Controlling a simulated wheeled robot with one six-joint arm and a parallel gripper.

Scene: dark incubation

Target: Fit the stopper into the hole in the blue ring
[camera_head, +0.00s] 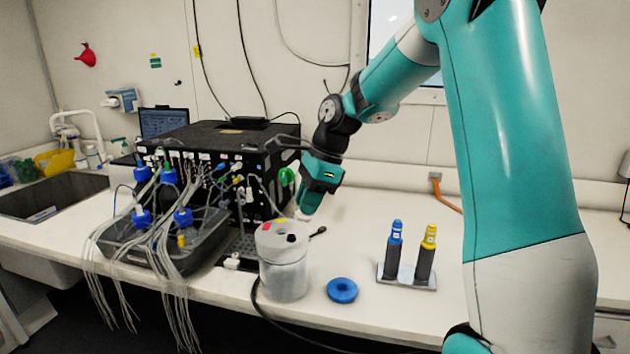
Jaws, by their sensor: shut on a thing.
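The blue ring (342,290) lies flat on the white bench, just right of a clear pot with a pale lid. The hole shows as a darker patch at its middle. My gripper (304,214) points down just above and behind the right side of the pot's lid, up and to the left of the ring and apart from it. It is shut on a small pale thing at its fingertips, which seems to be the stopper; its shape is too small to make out.
The pot (284,278) stands near the bench's front edge. A rack (407,281) with blue-topped and yellow-topped tubes stands right of the ring. A black box (225,150) and a tray (150,248) of blue-capped, cabled bottles fill the left. Bare bench lies between ring and rack.

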